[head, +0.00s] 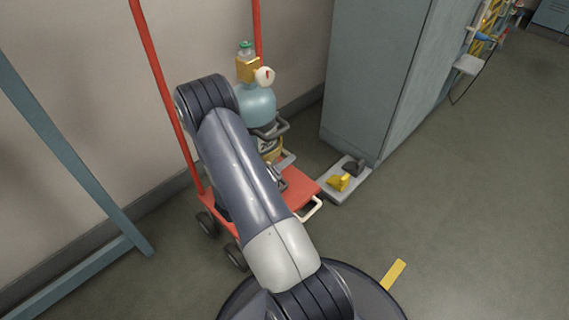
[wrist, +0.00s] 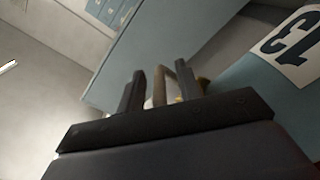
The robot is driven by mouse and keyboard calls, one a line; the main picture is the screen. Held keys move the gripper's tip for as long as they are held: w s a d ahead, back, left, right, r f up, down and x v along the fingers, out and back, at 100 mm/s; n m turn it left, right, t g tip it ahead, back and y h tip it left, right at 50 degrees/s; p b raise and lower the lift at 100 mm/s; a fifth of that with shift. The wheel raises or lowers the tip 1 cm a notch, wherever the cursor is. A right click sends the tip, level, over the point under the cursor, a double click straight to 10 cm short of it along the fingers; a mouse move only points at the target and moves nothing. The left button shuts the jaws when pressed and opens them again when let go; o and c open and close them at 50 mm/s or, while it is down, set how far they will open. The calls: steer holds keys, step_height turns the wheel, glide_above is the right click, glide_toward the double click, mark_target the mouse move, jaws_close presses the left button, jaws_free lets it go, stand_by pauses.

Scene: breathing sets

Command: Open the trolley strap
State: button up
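The red trolley (head: 297,187) stands against the wall and carries a teal gas cylinder (head: 257,103). A dark strap or bracket with a grey loop handle (head: 284,126) shows on the cylinder's right side. My gripper (wrist: 161,88) is in the wrist view, with its two dark fingers apart. A tan-grey loop (wrist: 158,84) rises between and beyond the fingers. I cannot tell whether it touches them, or if it is the strap's handle. The cylinder also shows in the wrist view (wrist: 252,88), close on the right. In the head view my arm hides much of the trolley and my fingers.
A grey-blue cabinet (head: 375,70) stands right of the trolley. A grey floor plate with a yellow pedal (head: 339,183) lies at its foot. A blue frame (head: 75,165) stands at the left. The floor (head: 470,190) to the right is clear apart from a yellow mark (head: 394,273).

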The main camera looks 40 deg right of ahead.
steer(key=shift+d, duration=0.1)
steer(key=shift+c, duration=0.2)
jaws_close()
stand_by(0.4)
